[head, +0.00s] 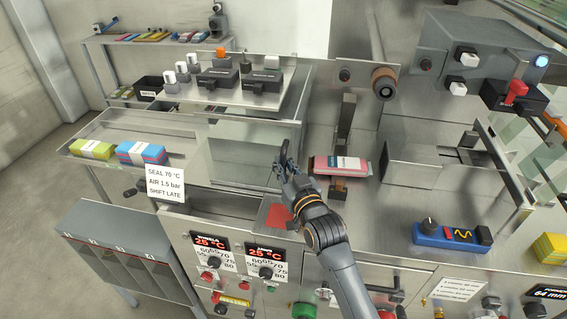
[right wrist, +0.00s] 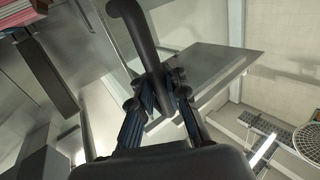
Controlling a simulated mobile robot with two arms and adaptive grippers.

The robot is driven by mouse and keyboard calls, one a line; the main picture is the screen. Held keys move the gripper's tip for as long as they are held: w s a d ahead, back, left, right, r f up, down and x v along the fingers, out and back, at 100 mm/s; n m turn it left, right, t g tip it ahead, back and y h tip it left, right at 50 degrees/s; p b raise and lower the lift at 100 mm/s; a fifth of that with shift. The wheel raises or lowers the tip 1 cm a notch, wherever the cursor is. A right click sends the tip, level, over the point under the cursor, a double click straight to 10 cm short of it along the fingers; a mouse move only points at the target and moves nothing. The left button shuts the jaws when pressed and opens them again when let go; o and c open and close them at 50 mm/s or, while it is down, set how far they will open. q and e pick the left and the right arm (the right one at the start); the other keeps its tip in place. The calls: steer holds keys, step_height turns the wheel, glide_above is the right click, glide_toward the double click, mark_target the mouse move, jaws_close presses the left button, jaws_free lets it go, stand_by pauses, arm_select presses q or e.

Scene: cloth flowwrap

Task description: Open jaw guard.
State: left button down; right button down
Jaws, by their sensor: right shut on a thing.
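My right gripper (head: 284,165) reaches in from the bottom of the head view and is shut at the right end of a grey panel (head: 240,150), which looks like the jaw guard. In the right wrist view the fingers (right wrist: 158,92) close around a dark curved bar handle (right wrist: 130,18). The handle's upper part sticks out beyond the fingertips. A flat grey plate (right wrist: 213,62) lies just behind the fingers there. The gripper hides most of the handle in the head view. My left gripper is not in view.
A pink-and-white pack (head: 340,165) lies right of the gripper. Yellow-green (head: 92,149) and blue-pink (head: 141,152) cloth stacks lie on the left infeed. A sign (head: 165,184) stands in front of them. A raised plate (head: 265,98) with dark blocks is behind. A grey housing (head: 415,165) stands at right.

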steer(key=c, duration=1.6)
jaws_free()
steer(key=shift+s+a+f, duration=0.1)
steer(key=shift+s+f, duration=0.1)
steer(key=shift+f, duration=0.1)
steer(key=shift+s+r, duration=0.1)
steer(key=shift+r, duration=0.1)
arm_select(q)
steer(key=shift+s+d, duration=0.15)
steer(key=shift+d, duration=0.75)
arm_select(e)
steer(key=v, duration=1.2)
steer(key=shift+r, duration=0.1)
